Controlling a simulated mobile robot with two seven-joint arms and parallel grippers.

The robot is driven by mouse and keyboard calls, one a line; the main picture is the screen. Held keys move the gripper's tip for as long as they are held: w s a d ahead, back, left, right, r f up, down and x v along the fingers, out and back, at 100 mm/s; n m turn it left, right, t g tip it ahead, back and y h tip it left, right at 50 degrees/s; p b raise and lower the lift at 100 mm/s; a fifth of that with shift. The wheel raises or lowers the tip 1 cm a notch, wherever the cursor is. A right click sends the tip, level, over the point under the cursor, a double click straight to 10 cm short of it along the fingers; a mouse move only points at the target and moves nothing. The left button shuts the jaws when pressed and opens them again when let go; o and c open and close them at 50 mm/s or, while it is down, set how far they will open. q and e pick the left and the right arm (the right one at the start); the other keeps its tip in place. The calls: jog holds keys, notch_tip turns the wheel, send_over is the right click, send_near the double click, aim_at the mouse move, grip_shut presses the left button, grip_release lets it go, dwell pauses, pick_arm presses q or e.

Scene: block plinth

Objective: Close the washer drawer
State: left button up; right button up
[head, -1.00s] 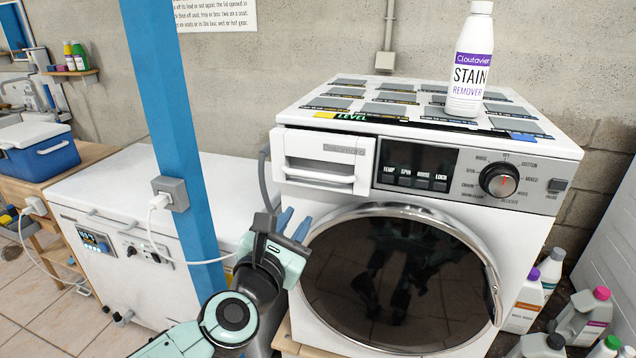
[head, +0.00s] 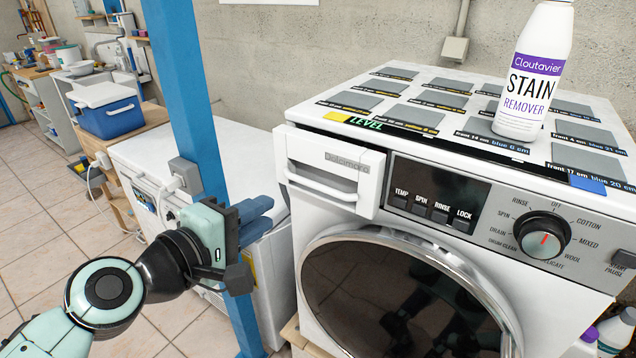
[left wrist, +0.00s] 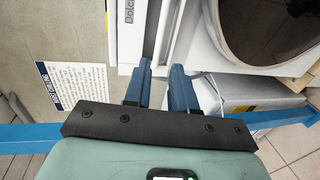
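The white washer (head: 400,260) stands at the right of the head view. Its drawer (head: 333,172), with a wide handle bar, is at the top left of the front. The drawer front stands out from the control panel. My left gripper (head: 264,212) is left of the drawer and a little lower, apart from it. In the left wrist view, a gap shows between its two blue fingers (left wrist: 161,68), with nothing held. The drawer front (left wrist: 127,30) shows there beyond the fingers, partly cut off. My right gripper is not in view.
A stain remover bottle (head: 530,80) stands on the washer top. A blue post (head: 185,85) rises behind my left gripper. A white chest appliance (head: 150,160) stands left of the washer. More bottles (head: 612,335) are at the lower right.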

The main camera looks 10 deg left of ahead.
aim_at(313, 186)
pick_arm(q)
jog(key=p+x, duration=0.2)
jog(key=x, duration=1.1)
jog(key=shift+a, duration=0.1)
grip_shut()
